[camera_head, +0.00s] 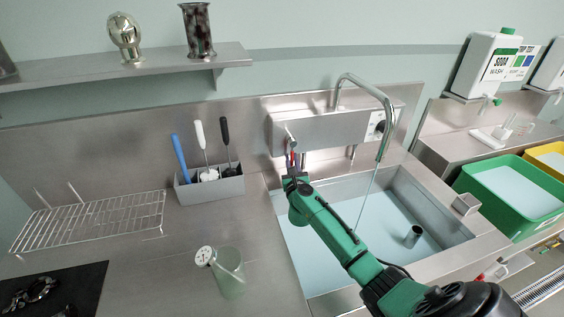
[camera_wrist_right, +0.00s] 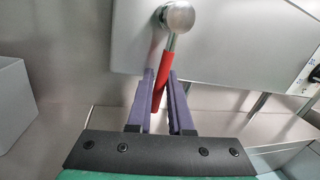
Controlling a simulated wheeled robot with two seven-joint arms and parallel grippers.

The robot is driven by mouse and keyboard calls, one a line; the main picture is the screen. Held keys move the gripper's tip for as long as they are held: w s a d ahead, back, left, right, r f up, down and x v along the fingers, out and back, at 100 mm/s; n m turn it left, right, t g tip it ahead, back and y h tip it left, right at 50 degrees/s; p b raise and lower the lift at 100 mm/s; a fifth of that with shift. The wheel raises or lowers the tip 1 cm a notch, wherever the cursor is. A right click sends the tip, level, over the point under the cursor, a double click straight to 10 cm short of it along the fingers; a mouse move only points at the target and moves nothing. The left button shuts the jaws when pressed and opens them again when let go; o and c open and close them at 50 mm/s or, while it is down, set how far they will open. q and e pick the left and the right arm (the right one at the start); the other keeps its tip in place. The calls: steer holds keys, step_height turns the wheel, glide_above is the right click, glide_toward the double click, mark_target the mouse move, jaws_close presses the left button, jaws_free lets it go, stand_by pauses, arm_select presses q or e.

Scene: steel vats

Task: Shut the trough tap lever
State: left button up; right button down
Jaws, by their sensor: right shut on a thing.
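The trough tap lever has a red sleeve and a round metal knob (camera_wrist_right: 177,17) on the front of a steel box (camera_head: 325,132) on the wall. In the right wrist view the red lever (camera_wrist_right: 165,72) hangs down, slightly tilted, between the two purple fingers. My right gripper (camera_wrist_right: 161,80) is shut on it; the gripper also shows in the head view (camera_head: 292,167). The curved spout (camera_head: 382,103) runs a thin stream of water (camera_head: 368,197) into the trough (camera_head: 447,240), which holds pale water. The left gripper is not in view.
A grey utensil holder (camera_head: 212,187) stands left of the trough, with a wire rack (camera_head: 90,225) further left. A dark outlet pipe (camera_head: 412,237) stands in the trough. Green (camera_head: 490,216) and yellow tubs are at right.

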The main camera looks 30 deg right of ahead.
steer(key=shift+s+d+r+n, duration=0.15)
steer(key=shift+d+n, duration=0.1)
steer(key=shift+d, duration=0.25)
steer(key=shift+s+d+f+n, duration=0.1)
steer(key=shift+d+n, duration=0.15)
steer(key=shift+d, duration=0.25)
steer(key=shift+w+a+r, duration=0.1)
steer(key=shift+a+r, duration=0.05)
steer(key=shift+a, duration=0.15)
steer(key=c, duration=1.2)
jaws_free()
steer(key=o, duration=0.3)
steer(key=shift+d, duration=0.15)
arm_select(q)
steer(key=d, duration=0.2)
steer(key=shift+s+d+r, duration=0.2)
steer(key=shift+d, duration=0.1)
arm_select(e)
steer(key=shift+o, duration=0.2)
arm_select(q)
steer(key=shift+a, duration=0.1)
